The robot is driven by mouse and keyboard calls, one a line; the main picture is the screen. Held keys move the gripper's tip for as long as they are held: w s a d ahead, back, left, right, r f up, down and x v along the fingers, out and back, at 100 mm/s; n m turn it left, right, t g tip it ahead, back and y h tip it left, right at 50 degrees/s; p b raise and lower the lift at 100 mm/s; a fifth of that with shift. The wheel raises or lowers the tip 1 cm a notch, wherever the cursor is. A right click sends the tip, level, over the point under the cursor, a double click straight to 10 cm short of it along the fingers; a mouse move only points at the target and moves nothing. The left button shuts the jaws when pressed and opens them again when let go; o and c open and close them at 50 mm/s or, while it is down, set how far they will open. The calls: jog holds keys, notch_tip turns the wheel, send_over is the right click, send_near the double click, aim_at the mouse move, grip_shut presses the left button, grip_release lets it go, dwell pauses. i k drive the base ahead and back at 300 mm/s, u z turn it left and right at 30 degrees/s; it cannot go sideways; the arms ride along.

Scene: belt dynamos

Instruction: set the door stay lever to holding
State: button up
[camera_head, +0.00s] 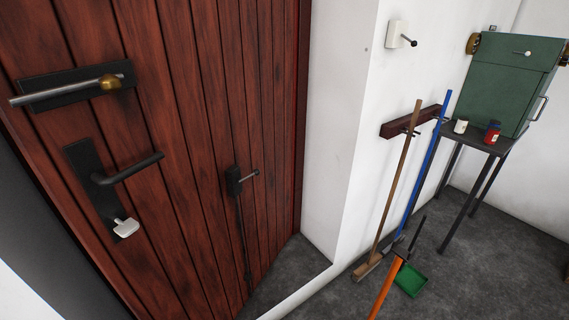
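The door stay lever (248,176) is a short grey arm on a small dark block low on the red-brown plank door (190,120). It points to the right and slightly up in the picture. A thin dark rod (242,235) runs down from the block to near the floor. What seems to be my orange and black arm rises from the bottom edge, right of the door. Its dark end, my gripper (412,238), is well apart from the lever. I cannot tell whether its fingers are open or shut.
The door also carries a bolt with a brass knob (109,82) and a black handle (130,168) with a pale key tag (125,228). A table (474,139) holds a green cabinet (508,85).

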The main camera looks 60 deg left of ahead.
aim_at(256, 172)
jog(key=z, duration=0.05)
jog(key=i, duration=2.05)
jog(key=u, duration=3.85)
jog(key=k, duration=0.65)
jog(key=u, duration=0.25)
jog(key=i, duration=1.25)
jog(key=z, duration=0.05)
